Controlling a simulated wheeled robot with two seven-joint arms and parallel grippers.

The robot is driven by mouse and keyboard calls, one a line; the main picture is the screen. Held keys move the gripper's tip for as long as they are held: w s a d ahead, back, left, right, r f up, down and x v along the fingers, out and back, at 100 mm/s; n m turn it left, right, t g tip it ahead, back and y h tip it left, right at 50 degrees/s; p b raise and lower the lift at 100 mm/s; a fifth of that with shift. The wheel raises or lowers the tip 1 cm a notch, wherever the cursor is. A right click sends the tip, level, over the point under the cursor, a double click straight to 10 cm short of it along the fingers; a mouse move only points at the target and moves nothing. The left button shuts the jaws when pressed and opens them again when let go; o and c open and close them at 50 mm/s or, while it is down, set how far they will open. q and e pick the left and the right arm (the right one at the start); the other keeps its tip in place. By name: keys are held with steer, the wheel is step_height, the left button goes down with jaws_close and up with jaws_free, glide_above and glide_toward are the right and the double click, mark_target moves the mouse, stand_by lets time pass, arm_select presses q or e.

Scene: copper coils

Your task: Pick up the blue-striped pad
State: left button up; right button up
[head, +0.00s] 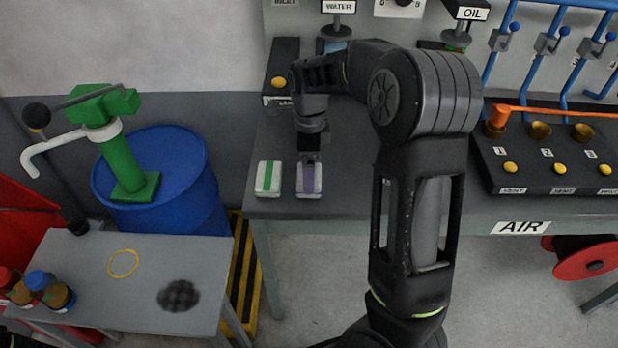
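A white pad with a violet-blue stripe (309,184) lies near the front edge of the grey bench. A white pad with a green stripe (268,179) lies just to its left, with a small gap between them. My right arm comes in from the bottom right and bends over the bench. Its gripper (311,157) points down at the far end of the violet-blue-striped pad and hides part of it. The fingers are too small and dark to tell whether they are open or touch the pad. My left gripper is not in view.
A black box with a yellow button (278,83) stands behind the pads. A black panel with brass cups (540,131) is at the right of the bench. A blue barrel with a green pump (118,160) and a small grey table (210,265) with bottles stand left.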

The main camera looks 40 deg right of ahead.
steer(key=shift+f, duration=1.5)
steer(key=c, duration=1.1)
